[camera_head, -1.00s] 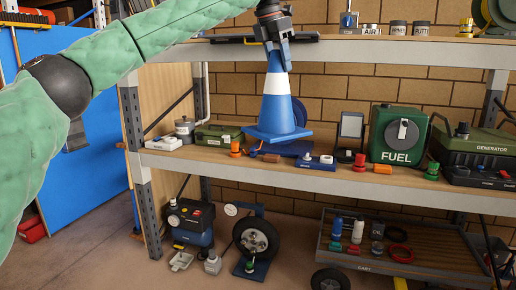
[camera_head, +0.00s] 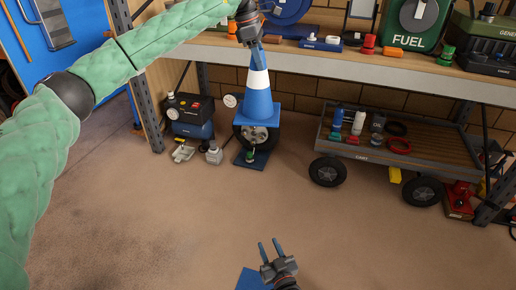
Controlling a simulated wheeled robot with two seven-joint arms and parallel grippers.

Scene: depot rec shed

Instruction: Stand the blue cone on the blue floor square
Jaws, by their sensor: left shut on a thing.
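The blue cone (camera_head: 258,98) with a white band hangs upright from my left gripper (camera_head: 251,40), which is shut on its tip. The cone is in front of the shelf's edge and hides part of a black wheel behind it. The blue floor square (camera_head: 249,279) shows at the bottom edge of the view, partly cut off by the frame. My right gripper (camera_head: 270,251) is low in the view, its two fingers apart and empty, just over the right side of the square and hiding part of it.
Bare floor (camera_head: 190,215) lies between the shelf and the square. A cart (camera_head: 400,165) with several items stands at the right. A compressor (camera_head: 190,115) and small parts are under the shelf at the left. The workbench shelf (camera_head: 400,75) holds a green fuel can (camera_head: 417,20).

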